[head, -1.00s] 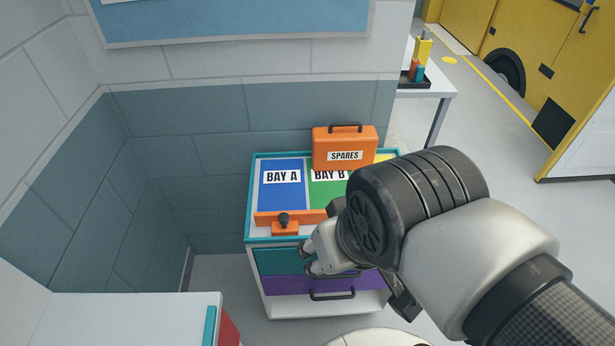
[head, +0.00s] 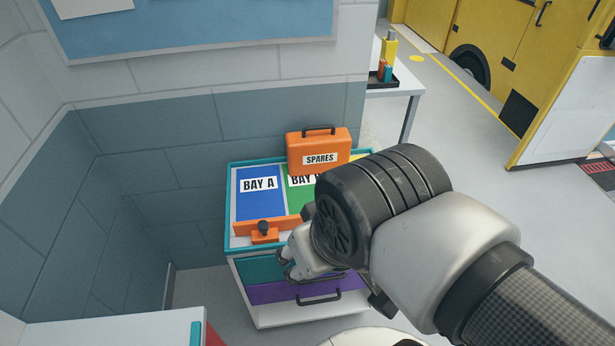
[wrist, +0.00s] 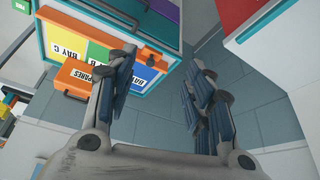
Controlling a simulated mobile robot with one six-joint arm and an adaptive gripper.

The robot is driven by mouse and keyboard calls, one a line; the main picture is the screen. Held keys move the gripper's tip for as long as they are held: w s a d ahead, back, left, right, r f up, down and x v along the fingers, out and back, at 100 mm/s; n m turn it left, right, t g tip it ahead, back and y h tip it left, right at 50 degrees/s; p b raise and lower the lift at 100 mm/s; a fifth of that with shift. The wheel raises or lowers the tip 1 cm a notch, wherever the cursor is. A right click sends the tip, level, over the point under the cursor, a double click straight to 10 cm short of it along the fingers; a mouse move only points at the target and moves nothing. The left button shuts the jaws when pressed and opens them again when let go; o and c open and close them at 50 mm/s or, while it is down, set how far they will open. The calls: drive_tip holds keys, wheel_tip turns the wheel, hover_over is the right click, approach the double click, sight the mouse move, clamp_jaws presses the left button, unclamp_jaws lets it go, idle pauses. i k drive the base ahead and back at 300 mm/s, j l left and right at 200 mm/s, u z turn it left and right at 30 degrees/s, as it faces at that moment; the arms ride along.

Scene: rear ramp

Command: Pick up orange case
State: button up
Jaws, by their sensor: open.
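My gripper (head: 305,262) hangs in front of the cabinet in the head view, with my wrist covering the cabinet's right side. In the wrist view my gripper (wrist: 160,75) has its two fingers spread with nothing between them.
An orange bar with a dark knob (head: 264,230) runs along the cabinet's front edge. Drawers with dark handles (head: 318,297) are below. A white table (head: 410,85) with small items stands behind at the right. A white unit (head: 120,332) is at lower left. Walls close off the left and back.

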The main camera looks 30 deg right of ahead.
sight(317, 149)
drive_tip(key=l, duration=0.45)
drive_tip(key=k+l+u, duration=0.15)
drive_tip(key=l, duration=0.3)
drive_tip(key=k+l, duration=0.1)
drive_tip(key=l, duration=0.35)
drive_tip(key=k+l+u, duration=0.15)
drive_tip(key=l, duration=0.75)
drive_tip(key=i+l+u, duration=0.3)
drive_tip(key=i+l, duration=0.15)
drive_tip(key=l, duration=0.2)
drive_tip(key=i+l+u, duration=0.1)
drive_tip(key=l, duration=0.25)
drive_tip(key=i+l+u, duration=0.15)
drive_tip(key=i+l, duration=0.15)
drive_tip(key=i+l+u, duration=0.15)
drive_tip(key=l, duration=0.3)
drive_tip(key=i+l+u, duration=0.15)
drive_tip(key=l, duration=0.25)
drive_tip(key=i+l, duration=0.15)
drive_tip(key=i, duration=0.15)
